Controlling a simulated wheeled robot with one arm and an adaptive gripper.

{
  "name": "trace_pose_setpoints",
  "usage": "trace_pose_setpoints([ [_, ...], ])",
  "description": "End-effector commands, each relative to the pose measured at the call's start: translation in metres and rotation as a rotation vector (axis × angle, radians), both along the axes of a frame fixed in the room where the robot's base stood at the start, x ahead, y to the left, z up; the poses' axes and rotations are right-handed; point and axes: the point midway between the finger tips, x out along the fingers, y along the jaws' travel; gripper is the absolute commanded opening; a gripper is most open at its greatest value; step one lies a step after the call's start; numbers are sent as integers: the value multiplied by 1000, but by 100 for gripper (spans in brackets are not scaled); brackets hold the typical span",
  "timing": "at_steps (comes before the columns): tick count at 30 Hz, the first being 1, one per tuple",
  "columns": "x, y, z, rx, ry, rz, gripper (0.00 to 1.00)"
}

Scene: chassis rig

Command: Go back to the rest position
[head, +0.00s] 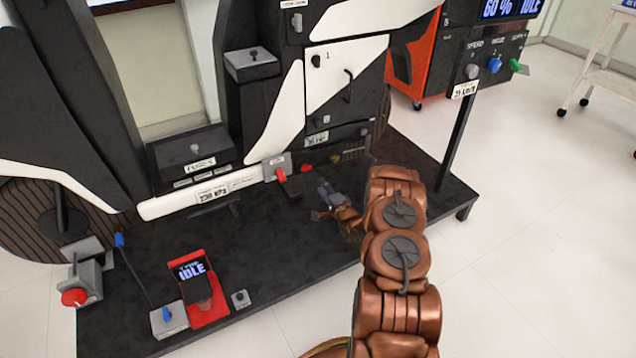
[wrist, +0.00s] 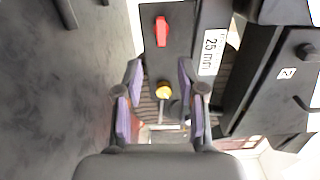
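My copper-brown arm reaches in from the lower right in the head view. My gripper (head: 326,200) is low over the black platform (head: 270,240), in front of the rig's lower panel. In the wrist view my gripper (wrist: 161,84) has its two purple-padded fingers apart with a clear gap. A red knob (wrist: 161,31) sits on the dark panel past the fingertips. I see nothing held.
The black and white chassis panels (head: 345,75) stand behind my gripper. A red lever box (head: 277,168) is just left of it. A red stand with an IDLE screen (head: 195,285) is at the front left. A post with a control box (head: 490,60) rises at right.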

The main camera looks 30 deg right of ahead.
Motion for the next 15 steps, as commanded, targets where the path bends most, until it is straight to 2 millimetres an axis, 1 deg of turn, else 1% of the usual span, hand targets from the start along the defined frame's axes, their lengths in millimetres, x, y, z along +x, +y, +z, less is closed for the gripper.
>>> trace_pose_setpoints([
  [3,-7,0,1,-1,0,-1,40],
  [6,-10,1,1,-1,-2,-1,40],
  [15,-11,1,1,-1,-3,0,40],
])
